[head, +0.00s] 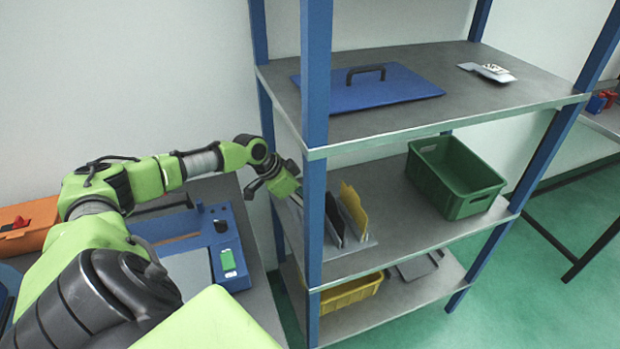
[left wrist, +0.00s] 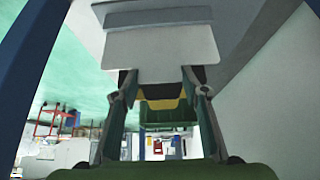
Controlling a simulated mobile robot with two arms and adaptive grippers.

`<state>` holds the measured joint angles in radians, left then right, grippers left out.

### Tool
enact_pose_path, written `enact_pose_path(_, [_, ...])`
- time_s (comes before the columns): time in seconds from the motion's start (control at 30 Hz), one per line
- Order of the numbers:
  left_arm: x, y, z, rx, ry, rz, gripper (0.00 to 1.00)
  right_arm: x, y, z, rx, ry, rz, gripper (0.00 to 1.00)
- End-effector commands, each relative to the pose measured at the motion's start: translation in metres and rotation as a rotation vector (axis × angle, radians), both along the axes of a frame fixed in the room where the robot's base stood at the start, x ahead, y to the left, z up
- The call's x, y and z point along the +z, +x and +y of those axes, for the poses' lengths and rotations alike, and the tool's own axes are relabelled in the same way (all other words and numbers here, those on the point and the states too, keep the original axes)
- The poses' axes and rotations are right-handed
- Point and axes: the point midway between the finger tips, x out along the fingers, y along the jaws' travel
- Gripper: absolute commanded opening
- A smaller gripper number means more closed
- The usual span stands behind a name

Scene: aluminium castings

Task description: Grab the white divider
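The white divider (left wrist: 160,47) shows in the left wrist view as a pale panel right in front of my left gripper (left wrist: 158,82). Its near edge lies around the fingertips. The two fingers are spread apart, and I see no clear grip on the panel. In the head view my left gripper (head: 289,188) reaches in at the left end of the middle shelf, partly hidden behind the blue post, which also largely hides the white divider. A black divider (head: 334,218) and a yellow divider (head: 353,208) stand upright to the right. My right gripper is not in view.
The blue front post (head: 315,160) stands close beside my left gripper. A green bin (head: 455,178) sits at the right of the middle shelf. The upper shelf (head: 430,100) holds a blue lid (head: 365,88). A yellow bin (head: 350,292) is on the lowest shelf.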

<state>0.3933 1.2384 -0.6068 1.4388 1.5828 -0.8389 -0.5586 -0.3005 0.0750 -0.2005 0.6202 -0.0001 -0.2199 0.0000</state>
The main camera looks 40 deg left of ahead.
Motion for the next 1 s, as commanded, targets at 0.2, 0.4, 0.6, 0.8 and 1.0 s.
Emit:
enact_pose_path(0.2, [0.0,0.0,0.0,-0.001,-0.001,0.0,0.13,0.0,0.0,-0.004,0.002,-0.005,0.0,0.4])
enact_pose_path(0.4, [0.007,0.0,0.001,0.0,0.0,0.0,0.13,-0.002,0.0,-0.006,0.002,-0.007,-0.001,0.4])
enact_pose_path(0.6, [0.033,0.001,0.001,-0.001,0.002,-0.005,0.13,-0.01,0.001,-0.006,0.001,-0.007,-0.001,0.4])
enact_pose_path(0.8, [0.075,0.001,0.001,0.0,0.003,-0.006,0.13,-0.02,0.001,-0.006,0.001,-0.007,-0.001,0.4])
enact_pose_path(1.0, [0.117,0.001,0.0,-0.001,0.0,-0.006,0.13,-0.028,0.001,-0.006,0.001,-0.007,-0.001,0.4])
